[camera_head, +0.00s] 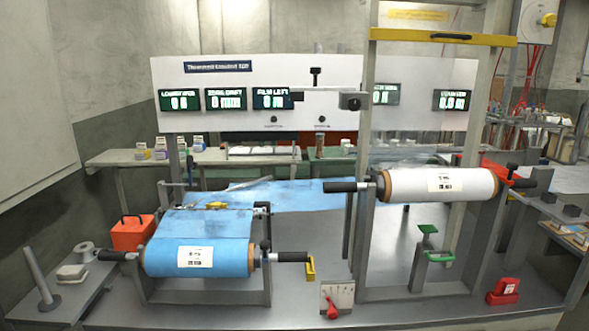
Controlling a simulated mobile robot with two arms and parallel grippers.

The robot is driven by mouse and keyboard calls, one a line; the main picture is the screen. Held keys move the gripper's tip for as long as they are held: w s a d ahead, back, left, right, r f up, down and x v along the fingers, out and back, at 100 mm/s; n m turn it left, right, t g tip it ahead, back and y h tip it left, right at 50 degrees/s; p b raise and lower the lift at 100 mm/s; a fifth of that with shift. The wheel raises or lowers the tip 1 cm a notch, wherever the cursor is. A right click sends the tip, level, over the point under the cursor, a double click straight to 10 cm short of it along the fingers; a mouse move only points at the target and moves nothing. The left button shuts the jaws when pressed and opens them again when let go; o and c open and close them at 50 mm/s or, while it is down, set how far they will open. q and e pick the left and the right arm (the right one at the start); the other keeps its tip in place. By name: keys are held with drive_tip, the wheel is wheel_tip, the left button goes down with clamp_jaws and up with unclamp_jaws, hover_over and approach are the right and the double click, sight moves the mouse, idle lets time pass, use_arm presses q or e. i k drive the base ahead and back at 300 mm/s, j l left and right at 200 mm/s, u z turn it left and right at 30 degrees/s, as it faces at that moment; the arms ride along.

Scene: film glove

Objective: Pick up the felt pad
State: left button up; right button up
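A small pale pad-like block (72,272) lies on the grey side shelf (78,297) at the far left; it may be the felt pad, but it is too small to be sure. It sits between an upright grey post (41,281) and a light grey spool-shaped piece (86,251). Nothing is seen touching it from above. Neither of my grippers is in view.
A blue film roll (217,261) with black handles stands right of the shelf, beside a red-orange box (131,233). A white roll (425,184) hangs in a tall frame on the right. A red block (503,291) sits at the front right.

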sight(71, 275)
drive_tip(key=u, duration=1.4)
